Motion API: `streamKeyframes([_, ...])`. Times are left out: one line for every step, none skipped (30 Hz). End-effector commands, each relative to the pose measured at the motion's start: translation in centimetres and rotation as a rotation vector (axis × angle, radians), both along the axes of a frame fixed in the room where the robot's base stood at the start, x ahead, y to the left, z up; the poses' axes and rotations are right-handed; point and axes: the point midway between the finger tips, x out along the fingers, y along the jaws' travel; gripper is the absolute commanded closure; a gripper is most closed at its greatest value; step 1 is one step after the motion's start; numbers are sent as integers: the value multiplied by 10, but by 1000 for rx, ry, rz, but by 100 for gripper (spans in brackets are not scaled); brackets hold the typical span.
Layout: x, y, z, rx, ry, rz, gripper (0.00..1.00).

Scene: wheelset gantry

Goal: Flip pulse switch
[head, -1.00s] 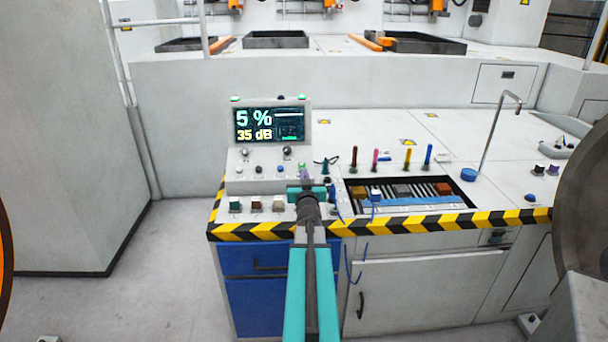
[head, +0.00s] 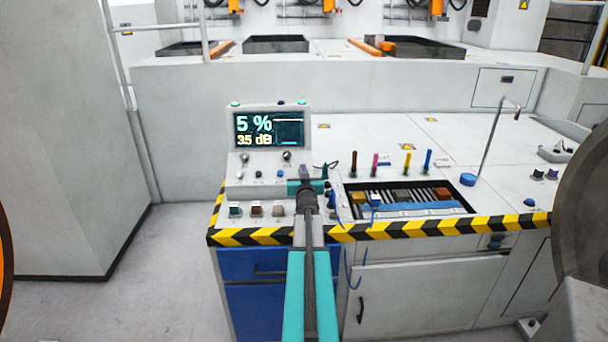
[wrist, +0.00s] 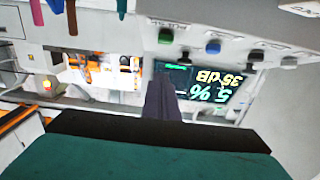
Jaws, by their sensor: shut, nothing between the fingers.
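The control console (head: 232,190) has a tilted display (head: 268,128) reading "5 %" and "35 dB". Below it are two dark-topped knobs (head: 287,156) and small round buttons, one of them blue (head: 257,174). I cannot tell which control is the pulse switch. My gripper (head: 304,172) is shut and empty, in front of the panel's right part, hiding some controls. In the wrist view the gripper (wrist: 160,95) points at the upside-down display (wrist: 205,83).
Coloured square buttons (head: 256,208) line the console front. To the right are a recessed tray (head: 466,207), upright coloured handles (head: 407,162) and a thin bent pipe (head: 494,130). A large wheel (head: 585,200) stands at the right edge. Floor at left is clear.

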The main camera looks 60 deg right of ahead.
Motion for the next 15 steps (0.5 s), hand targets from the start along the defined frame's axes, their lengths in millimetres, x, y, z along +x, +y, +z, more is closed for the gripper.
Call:
streamKeyframes([4,-5,0,0,0,0,100])
streamKeyframes([5,-7,0,0,0,0,100])
streamKeyframes([7,-10,0,1,-1,0,100])
streamKeyframes([8,-12,0,1,-1,0,100])
streamKeyframes([9,-14,0,1,-1,0,100])
streamKeyframes([11,-16,0,1,-1,0,100])
streamKeyframes([13,-18,0,1,-1,0,100])
streamKeyframes([14,-20,0,1,-1,0,100])
streamKeyframes([15,-22,-2,1,0,0,100])
streamKeyframes([15,-22,-9,2,2,0,100])
streamKeyframes([16,-23,-14,3,1,0,100])
streamKeyframes([16,-24,-18,2,1,0,100])
streamKeyframes([17,-24,-21,1,0,0,100])
streamKeyframes([17,-25,-24,1,0,0,100])
streamKeyframes([17,-26,-27,1,1,0,100])
